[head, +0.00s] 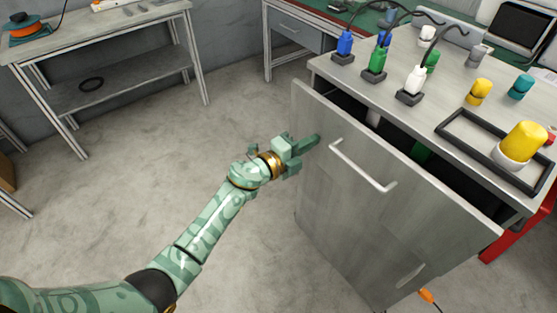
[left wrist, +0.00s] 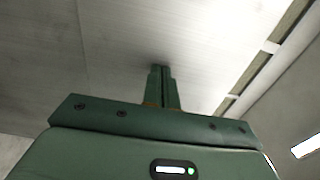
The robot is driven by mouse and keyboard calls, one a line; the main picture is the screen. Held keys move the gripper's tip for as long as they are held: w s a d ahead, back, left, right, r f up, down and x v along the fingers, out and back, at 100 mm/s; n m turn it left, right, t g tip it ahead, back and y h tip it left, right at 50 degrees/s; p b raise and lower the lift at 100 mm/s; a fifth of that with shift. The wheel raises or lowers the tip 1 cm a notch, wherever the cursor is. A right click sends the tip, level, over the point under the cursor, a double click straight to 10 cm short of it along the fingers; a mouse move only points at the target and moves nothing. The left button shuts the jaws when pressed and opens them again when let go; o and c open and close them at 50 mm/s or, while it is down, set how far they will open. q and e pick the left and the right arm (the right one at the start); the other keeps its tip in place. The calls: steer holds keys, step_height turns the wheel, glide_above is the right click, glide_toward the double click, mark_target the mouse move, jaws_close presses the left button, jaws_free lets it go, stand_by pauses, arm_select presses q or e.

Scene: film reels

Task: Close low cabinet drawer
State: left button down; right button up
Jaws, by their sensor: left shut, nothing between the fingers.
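The low cabinet's grey drawer front (head: 345,205) stands out from the cabinet body, with a dark gap showing behind its top edge. A pale bar handle (head: 362,166) is on the front. My left gripper (head: 317,139) is shut and empty, with its fingertips at the upper left part of the drawer front, left of the handle. In the left wrist view the shut fingers (left wrist: 160,72) point at a pale flat panel (left wrist: 130,40) and seem to be at or very near it; I cannot tell if they touch. My right gripper is not in view.
A workbench (head: 100,45) stands at the back left. The floor (head: 120,200) around my arm is clear.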

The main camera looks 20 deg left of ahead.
arm_select(q)
steer(key=b+x, duration=0.1)
steer(key=x, duration=0.5)
steer(key=shift+w+d+f+b, duration=0.15)
steer(key=shift+w+d+b, duration=0.05)
steer(key=shift+b, duration=0.15)
steer(key=shift+w+r, duration=0.1)
steer(key=shift+r, duration=0.25)
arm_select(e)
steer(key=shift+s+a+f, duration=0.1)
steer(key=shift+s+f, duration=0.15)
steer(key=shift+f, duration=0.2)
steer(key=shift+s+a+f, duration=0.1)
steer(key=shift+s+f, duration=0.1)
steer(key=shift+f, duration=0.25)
arm_select(q)
steer(key=shift+r, duration=0.1)
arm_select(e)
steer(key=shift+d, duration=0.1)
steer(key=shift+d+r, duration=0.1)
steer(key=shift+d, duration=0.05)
